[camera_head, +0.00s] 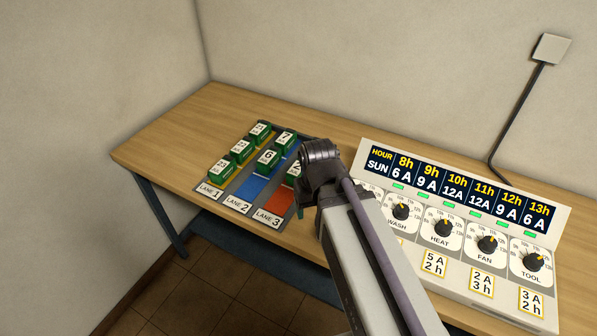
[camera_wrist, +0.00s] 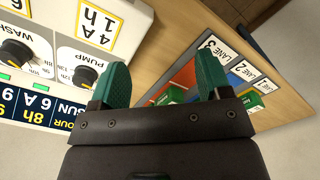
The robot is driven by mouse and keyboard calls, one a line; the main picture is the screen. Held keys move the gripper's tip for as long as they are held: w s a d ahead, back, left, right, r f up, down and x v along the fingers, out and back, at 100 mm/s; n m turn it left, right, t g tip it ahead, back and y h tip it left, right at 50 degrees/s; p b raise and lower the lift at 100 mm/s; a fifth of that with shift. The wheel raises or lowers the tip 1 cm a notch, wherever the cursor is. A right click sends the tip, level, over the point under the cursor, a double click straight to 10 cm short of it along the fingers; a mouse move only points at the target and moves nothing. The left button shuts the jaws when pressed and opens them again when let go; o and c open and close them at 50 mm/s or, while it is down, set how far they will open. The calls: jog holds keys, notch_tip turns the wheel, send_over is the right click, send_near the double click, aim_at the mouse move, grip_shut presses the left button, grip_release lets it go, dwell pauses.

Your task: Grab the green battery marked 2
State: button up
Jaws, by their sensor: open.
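Several green batteries with white number labels stand in a laned rack (camera_head: 240,207) on the table. Lane 1 holds several batteries (camera_head: 240,151), whose labels are too small to read surely. Lane 2 has one that reads 6 (camera_head: 267,161) and one that reads 7 (camera_head: 286,143). A battery (camera_head: 291,177) in lane 3 is partly hidden by my arm. I cannot make out which battery is marked 2. In the wrist view my gripper (camera_wrist: 162,80) is open and empty, its green fingers apart above the table, between the control panel and the rack.
A control panel (camera_head: 451,192) with an hour display, several knobs and yellow-edged cards stands right of the rack. A cable runs up the wall to a white box (camera_head: 551,48). The wooden table (camera_head: 165,154) is bare left of the rack. Walls close in behind and at left.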

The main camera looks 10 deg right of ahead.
jog(key=shift+o, duration=0.4)
jog(key=m+b, duration=0.2)
jog(key=m, duration=0.4)
send_over(298, 166)
jog(key=shift+w+f, duration=0.35)
jog(key=shift+f, duration=0.55)
jog(key=shift+w+m, duration=0.15)
jog(key=shift+m, duration=0.65)
jog(key=shift+s+r+m, duration=0.15)
jog(key=shift+s+m, duration=0.3)
jog(key=shift+m, duration=0.05)
notch_tip(298, 166, down, 11)
jog(key=b, duration=1)
jog(key=shift+b, duration=0.35)
jog(key=shift+r, duration=0.1)
jog(key=c, duration=1.4)
